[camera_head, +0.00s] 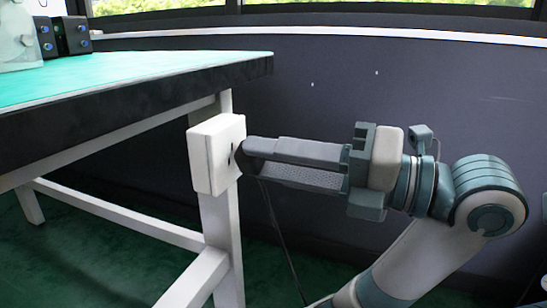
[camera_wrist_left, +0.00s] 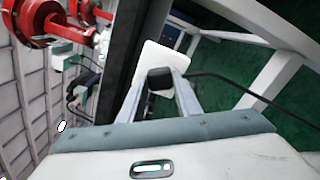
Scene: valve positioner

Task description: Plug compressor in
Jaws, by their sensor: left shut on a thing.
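A white socket box (camera_head: 208,156) is fixed to the white table leg, with a dark opening in its face. It also shows as a pale square in the left wrist view (camera_wrist_left: 150,54). My left gripper (camera_head: 246,150) reaches level to the box, its fingertips at the box face. It is shut on a black plug (camera_wrist_left: 160,79), which sits between the fingertips in front of the box. A dark cable (camera_head: 275,228) hangs down from the fingertips. I cannot tell whether the plug's pins are inside the socket. My right gripper is not in view.
The green-topped table (camera_head: 150,76) overhangs above and left of the box. Its white legs and crossbar (camera_head: 117,215) stand below. Dark boxes (camera_head: 62,37) stand on the table. Red pipework (camera_wrist_left: 42,20) shows in the left wrist view. A dark wall lies behind my arm.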

